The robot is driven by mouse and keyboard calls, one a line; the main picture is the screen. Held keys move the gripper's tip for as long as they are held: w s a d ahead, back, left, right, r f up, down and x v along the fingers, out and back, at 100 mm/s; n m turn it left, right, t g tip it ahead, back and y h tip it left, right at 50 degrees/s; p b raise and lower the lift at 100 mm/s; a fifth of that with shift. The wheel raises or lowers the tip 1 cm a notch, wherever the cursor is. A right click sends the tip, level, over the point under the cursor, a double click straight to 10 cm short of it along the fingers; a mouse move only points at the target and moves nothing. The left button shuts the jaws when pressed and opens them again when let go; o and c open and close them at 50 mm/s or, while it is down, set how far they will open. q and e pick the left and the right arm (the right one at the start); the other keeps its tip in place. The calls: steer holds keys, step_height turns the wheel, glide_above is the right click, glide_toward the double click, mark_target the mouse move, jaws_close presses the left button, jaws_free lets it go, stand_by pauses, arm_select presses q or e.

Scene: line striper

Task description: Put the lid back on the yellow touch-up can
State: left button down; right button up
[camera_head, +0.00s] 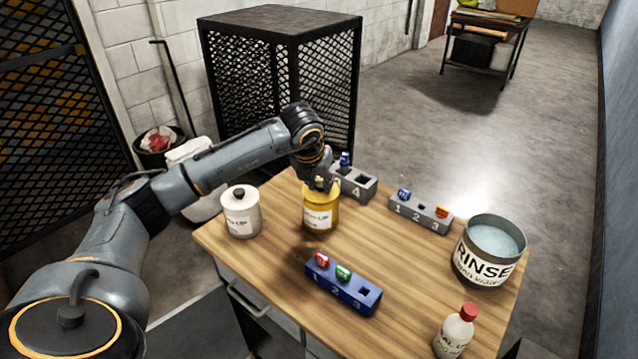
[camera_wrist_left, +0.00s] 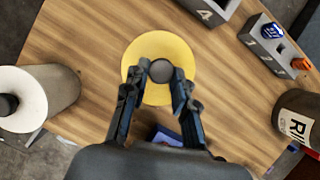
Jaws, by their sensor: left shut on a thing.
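The yellow touch-up can (camera_head: 320,214) stands upright on the wooden table, with a white label on its front. My left gripper (camera_head: 320,184) is directly above it, pointing down. In the left wrist view my left gripper (camera_wrist_left: 160,78) is shut on the dark round knob of the yellow lid (camera_wrist_left: 160,48). The lid covers the can's top from above, and the can's body is hidden beneath it. The lid appears at the can's rim, but I cannot tell whether it is fully seated. My right gripper is not in view.
A white can with a dark knob (camera_head: 241,212) stands left of the yellow can. A blue numbered block (camera_head: 343,288) lies in front. Grey numbered blocks (camera_head: 420,213) are behind and right. A RINSE bucket (camera_head: 487,252) and red-capped bottle (camera_head: 454,332) stand at right.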

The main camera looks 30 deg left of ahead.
arm_select(q)
steer(key=c, duration=0.5)
jaws_free()
steer(key=shift+r+p, duration=2)
steer(key=shift+r, duration=1.55)
jaws_close()
steer(key=shift+f, duration=0.25)
